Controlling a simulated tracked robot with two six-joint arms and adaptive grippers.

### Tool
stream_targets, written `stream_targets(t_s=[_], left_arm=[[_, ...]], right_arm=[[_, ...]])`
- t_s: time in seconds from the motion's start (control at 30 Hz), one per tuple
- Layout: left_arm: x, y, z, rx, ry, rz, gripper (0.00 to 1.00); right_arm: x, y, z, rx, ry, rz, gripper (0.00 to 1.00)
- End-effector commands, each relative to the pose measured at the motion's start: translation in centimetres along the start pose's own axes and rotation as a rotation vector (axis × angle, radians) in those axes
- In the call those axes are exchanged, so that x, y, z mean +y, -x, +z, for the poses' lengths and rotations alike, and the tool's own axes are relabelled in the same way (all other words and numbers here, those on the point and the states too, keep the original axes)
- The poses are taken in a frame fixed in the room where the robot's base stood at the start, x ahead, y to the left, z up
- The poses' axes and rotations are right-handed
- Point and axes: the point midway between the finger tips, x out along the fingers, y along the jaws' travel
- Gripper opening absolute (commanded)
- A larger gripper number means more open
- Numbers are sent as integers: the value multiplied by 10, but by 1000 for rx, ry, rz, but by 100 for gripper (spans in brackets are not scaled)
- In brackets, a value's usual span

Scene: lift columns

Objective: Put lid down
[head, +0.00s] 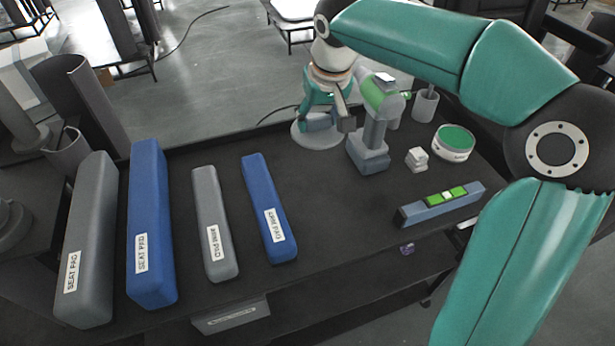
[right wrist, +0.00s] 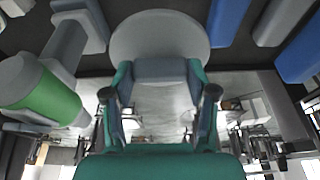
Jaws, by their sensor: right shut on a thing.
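The lid (head: 318,142) is a round, light grey disc with a blue-grey block-shaped grip on top. It lies level at the far side of the dark bench in the head view; I cannot tell whether it touches the surface. My right gripper (head: 319,118) reaches down over it, shut on its grip. In the right wrist view the lid (right wrist: 160,28) shows beyond the fingers, with the grip between the teal fingers of the right gripper (right wrist: 160,74). My left gripper is not in view.
A green-and-grey power tool (head: 372,158) stands just right of the lid. Blue and grey pads (head: 150,220) lie left. The bench middle is clear.

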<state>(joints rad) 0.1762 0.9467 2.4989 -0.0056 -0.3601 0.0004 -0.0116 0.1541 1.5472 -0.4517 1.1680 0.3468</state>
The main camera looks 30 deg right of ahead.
Motion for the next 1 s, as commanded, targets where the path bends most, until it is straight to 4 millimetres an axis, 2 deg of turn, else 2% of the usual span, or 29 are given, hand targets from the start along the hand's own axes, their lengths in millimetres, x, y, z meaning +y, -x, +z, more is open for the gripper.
stream_targets(t_s=[0.03,0.2,0.4,0.53,0.73,1.0], left_arm=[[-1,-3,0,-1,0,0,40],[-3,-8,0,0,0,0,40],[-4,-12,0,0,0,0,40],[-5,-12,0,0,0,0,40],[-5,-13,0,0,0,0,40],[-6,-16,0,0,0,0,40]], right_arm=[[-4,-15,4,-7,9,-1,23],[-11,-60,15,-8,23,-4,23],[-14,-107,28,-6,28,-7,23],[-15,-125,33,-4,29,-8,23],[-15,-138,36,-2,30,-8,23],[-16,-170,46,-2,29,-8,23]])
